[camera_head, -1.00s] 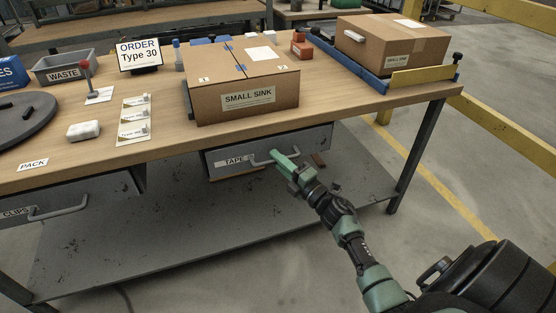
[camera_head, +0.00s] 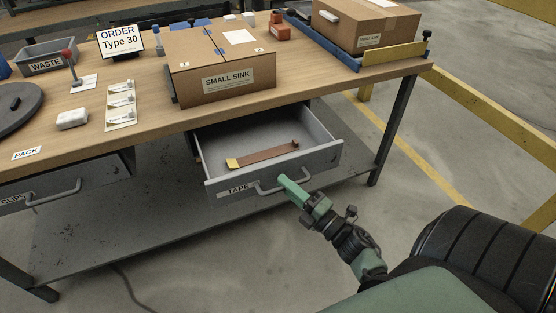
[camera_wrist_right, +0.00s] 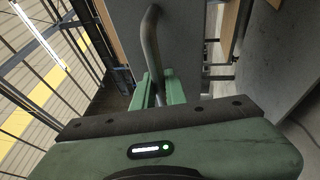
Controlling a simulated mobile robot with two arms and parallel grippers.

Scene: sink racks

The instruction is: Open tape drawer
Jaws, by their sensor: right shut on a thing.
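The grey tape drawer (camera_head: 225,194) is pulled out from under the wooden workbench in the head view, and its inside shows. A brown strip-like item with a yellow end (camera_head: 262,155) lies in it. My right gripper (camera_head: 285,184) is shut on the drawer's grey bar handle (camera_head: 262,188), near the handle's right end. In the right wrist view the green fingers of the right gripper (camera_wrist_right: 158,88) stand on either side of the handle (camera_wrist_right: 152,45). My left gripper is not in view.
A closed clips drawer (camera_head: 75,183) is at the left. A small sink box (camera_head: 225,85) stands on the workbench (camera_head: 150,135) above the tape drawer. A lower grey shelf (camera_head: 130,235) runs beneath, and a bench leg (camera_head: 392,130) stands right of the drawer.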

